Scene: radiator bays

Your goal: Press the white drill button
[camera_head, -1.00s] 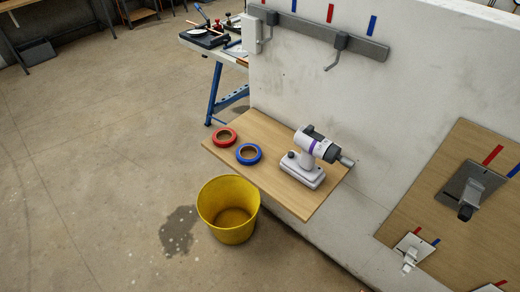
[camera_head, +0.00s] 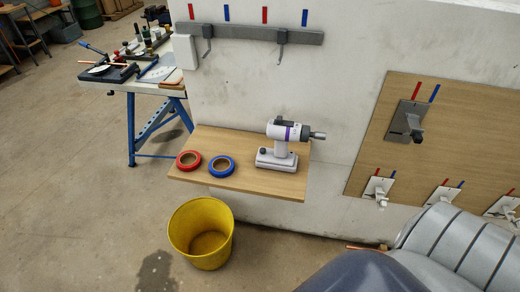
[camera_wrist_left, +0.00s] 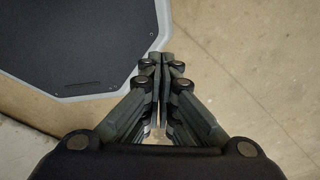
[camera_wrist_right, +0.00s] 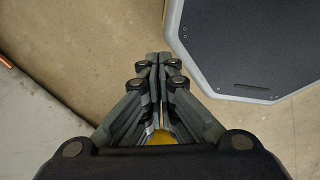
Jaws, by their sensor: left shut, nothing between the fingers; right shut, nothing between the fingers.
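A white drill (camera_head: 281,147) with a purple band and a dark nose stands upright on its base on a wooden shelf (camera_head: 250,183) fixed to the wall. Its nose points right. A small dark knob shows on the left of its base; I cannot make out a white button. In the left wrist view my left gripper (camera_wrist_left: 160,58) is shut and empty above the floor. In the right wrist view my right gripper (camera_wrist_right: 158,58) is shut and empty above the floor. Neither gripper shows in the head view, and both are away from the drill.
Red tape (camera_head: 188,160) and blue tape (camera_head: 221,167) lie on the shelf left of the drill. A yellow bucket (camera_head: 201,232) stands on the floor below. A hook rail (camera_head: 250,34) hangs above. A wooden panel (camera_head: 455,110) with brackets is at right. A workbench (camera_head: 130,80) stands behind left.

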